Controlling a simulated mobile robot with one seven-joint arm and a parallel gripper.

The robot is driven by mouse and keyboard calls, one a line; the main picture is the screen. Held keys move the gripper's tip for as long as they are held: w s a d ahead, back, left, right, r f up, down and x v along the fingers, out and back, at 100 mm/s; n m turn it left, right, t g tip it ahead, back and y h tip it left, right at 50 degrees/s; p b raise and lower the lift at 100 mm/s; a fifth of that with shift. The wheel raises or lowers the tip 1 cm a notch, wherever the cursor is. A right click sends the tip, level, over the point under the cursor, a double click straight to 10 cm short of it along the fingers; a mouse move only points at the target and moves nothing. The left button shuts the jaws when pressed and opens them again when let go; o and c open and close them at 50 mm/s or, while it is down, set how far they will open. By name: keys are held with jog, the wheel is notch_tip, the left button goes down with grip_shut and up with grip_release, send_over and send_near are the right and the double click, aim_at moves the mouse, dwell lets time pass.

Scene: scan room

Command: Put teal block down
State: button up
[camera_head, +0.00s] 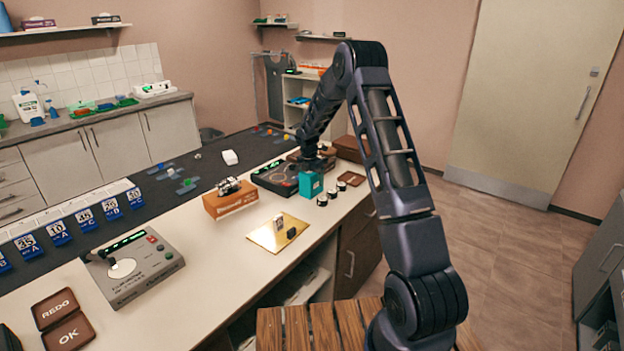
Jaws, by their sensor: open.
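The teal block (311,186) stands upright on the white counter (225,258), beside the right edge of a dark device with a round plate (272,178). My gripper (313,168) is at the top of the block, with the arm reaching down from above. The jaws are open. The fingers are small and dark here, and I cannot tell whether they touch the block.
Several small dark-and-white cylinders (332,193) stand close right of the block.

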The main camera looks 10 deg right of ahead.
jog(key=r, duration=0.8)
jog(key=s+a+r, duration=0.1)
jog(key=r, duration=0.2)
jog(key=shift+s+a+r, duration=0.1)
jog(key=shift+r, duration=0.3)
jog(key=shift+s+r, duration=0.1)
jog(key=shift+r, duration=0.2)
jog(key=s+d+r+m+t, duration=0.1)
jog(key=s+d+r+m, duration=0.25)
jog(key=s+r, duration=0.4)
jog(key=s+d+r+m, duration=0.3)
jog(key=s+r+m, duration=0.25)
jog(key=s, duration=0.25)
jog(key=s+d+r+m+t, duration=0.1)
jog(key=s+d+r+m, duration=0.25)
jog(key=s+r, duration=0.35)
jog(key=s+d+m, duration=0.2)
jog(key=s+m, duration=0.5)
jog(key=s, duration=0.7)
jog(key=s+d+m+t+y, duration=0.1)
jog(key=s+m, duration=0.6)
jog(key=s, duration=0.8)
jog(key=shift+d+f, duration=0.2)
jog(key=shift+d, duration=0.6)
jog(key=shift+m, duration=0.25)
